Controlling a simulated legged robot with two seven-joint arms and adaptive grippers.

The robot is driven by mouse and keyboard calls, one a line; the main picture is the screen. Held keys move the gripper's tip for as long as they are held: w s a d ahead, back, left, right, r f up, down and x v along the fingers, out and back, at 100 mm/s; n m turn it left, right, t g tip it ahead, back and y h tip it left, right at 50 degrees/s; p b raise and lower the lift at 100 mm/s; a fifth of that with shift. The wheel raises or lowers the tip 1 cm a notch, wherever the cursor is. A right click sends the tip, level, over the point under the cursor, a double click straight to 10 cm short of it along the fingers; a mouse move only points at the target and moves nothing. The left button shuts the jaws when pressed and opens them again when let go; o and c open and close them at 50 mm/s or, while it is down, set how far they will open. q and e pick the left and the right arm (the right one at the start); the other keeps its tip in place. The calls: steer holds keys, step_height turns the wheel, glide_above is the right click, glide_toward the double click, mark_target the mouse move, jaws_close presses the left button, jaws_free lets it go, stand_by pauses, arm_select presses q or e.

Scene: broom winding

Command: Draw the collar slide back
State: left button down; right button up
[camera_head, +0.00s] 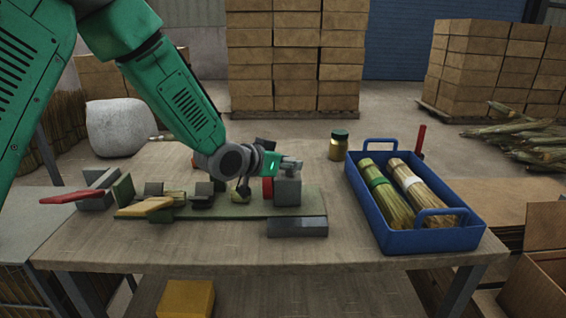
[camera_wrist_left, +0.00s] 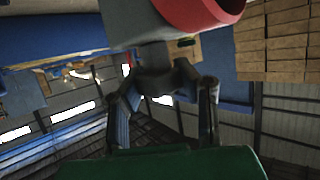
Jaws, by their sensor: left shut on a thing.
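My left gripper (camera_head: 288,163) is at the right end of the winding fixture on the table. It is shut on the top of a grey block, which looks like the collar slide (camera_head: 287,191). A red part (camera_head: 267,189) sits at the block's left side. In the left wrist view the fingers (camera_wrist_left: 158,76) close on a narrow grey piece under the larger grey block (camera_wrist_left: 150,22), with the red rounded part (camera_wrist_left: 205,12) beside it. My right gripper is out of view.
A blue tray (camera_head: 400,240) with two straw bundles stands at the right. The table front (camera_head: 200,248) is bare.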

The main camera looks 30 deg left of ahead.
arm_select(q)
steer(key=shift+w+d+r, duration=0.1)
steer(key=shift+w+r, duration=0.15)
steer(key=shift+r, duration=0.15)
steer(key=c, duration=1.1)
jaws_free()
steer(key=shift+c, duration=0.2)
steer(key=shift+d+f, duration=0.1)
steer(key=shift+f, duration=0.05)
steer(key=shift+s, duration=0.1)
steer(key=v, duration=1.1)
steer(key=shift+s, duration=0.35)
